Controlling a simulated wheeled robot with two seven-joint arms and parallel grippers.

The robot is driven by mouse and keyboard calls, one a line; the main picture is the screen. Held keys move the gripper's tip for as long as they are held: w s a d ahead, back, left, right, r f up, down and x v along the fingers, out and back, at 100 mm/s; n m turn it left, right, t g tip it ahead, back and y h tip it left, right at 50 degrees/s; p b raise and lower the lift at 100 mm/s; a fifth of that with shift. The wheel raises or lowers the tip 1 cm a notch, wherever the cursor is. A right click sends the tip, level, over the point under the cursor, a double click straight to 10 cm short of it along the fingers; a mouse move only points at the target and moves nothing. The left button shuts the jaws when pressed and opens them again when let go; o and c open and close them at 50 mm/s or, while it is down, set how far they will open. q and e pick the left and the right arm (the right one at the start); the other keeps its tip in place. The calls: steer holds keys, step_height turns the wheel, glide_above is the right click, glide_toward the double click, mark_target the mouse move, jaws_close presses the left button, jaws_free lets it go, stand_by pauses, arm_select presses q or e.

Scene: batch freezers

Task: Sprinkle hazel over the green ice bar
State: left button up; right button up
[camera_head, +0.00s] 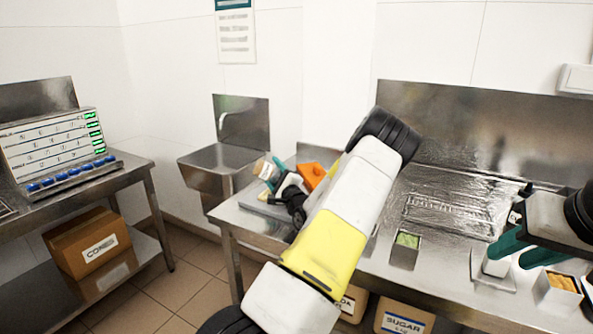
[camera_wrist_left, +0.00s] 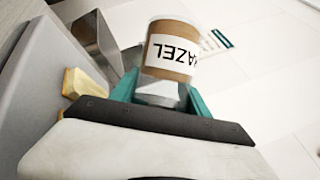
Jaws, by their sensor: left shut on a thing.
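The green ice bar (camera_head: 408,240) lies on the steel worktop, right of my left forearm. The hazel jar (camera_wrist_left: 172,50), brown with a white label, is held between the teal fingers of my left gripper (camera_wrist_left: 160,95) in the left wrist view; its lettering appears upside down there. In the head view the jar (camera_head: 263,169) and left gripper (camera_head: 272,176) are at the worktop's left end, away from the bar. My right gripper (camera_head: 515,258) has its teal fingers apart above the worktop. A white block (camera_head: 496,265) shows by its fingertips; contact is unclear.
A white container of yellow pieces (camera_head: 563,282) stands at the right. An orange object (camera_head: 311,175) is behind my left wrist. A small sink (camera_head: 215,160) is at the back. A box marked "SUGAR" (camera_head: 403,318) sits below the worktop. A control panel (camera_head: 60,145) stands left.

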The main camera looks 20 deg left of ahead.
arm_select(q)
steer(key=n+g, duration=0.1)
steer(key=n, duration=0.1)
steer(key=shift+r+n, duration=0.1)
steer(key=shift+n, duration=0.2)
steer(key=shift+n+g+h, duration=0.3)
steer(key=shift+n, duration=0.5)
steer(key=shift+r+n+g+h, duration=0.2)
steer(key=shift+r+n+h, duration=0.3)
steer(key=shift+n, duration=0.55)
steer(key=shift+r+n+g+h, duration=0.25)
steer(key=shift+r+n, duration=0.4)
steer(key=shift+n, duration=0.4)
step_height(320, 180, up, 3)
steer(key=n, duration=0.1)
steer(key=n+h, duration=0.1)
steer(key=n, duration=0.1)
steer(key=shift+f+h, duration=0.2)
steer(key=shift+h, duration=0.05)
steer(key=shift+r+n, duration=0.2)
steer(key=shift+n, duration=0.2)
